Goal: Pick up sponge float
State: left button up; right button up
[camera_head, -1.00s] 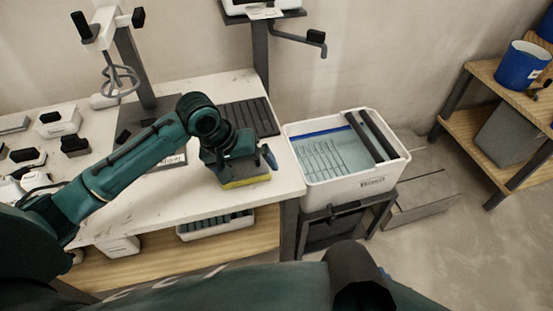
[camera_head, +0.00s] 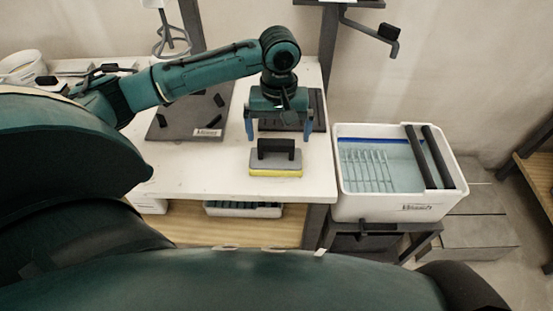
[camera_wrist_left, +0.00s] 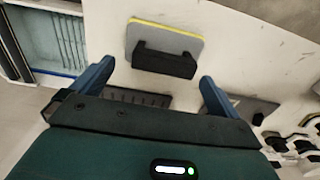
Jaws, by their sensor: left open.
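The sponge float (camera_head: 275,162) lies on the white table near its front edge. It has a grey plate, a yellow sponge underneath and a black handle on top. My left gripper (camera_head: 279,132) is open and empty, just behind and above the float, with one blue finger to each side of the handle. In the left wrist view the float (camera_wrist_left: 165,47) sits beyond the open fingertips (camera_wrist_left: 158,68), roughly centred between them and apart from them. My right gripper is not in view.
A white wash tub (camera_head: 388,207) with blue water and black rollers stands right of the table (camera_head: 200,182). A dark ribbed mat (camera_head: 316,110) and a grey board (camera_head: 170,133) lie behind the float. A mixer whisk (camera_head: 170,42) hangs at the back left.

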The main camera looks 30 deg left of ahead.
aim_at(276, 142)
pick_arm(q)
jog(key=f, duration=0.5)
jog(key=shift+s+a+f, duration=0.15)
jog(key=shift+s+f, duration=0.15)
jog(key=shift+c, duration=0.2)
jog(key=c, duration=1.1)
jog(key=shift+r, duration=0.1)
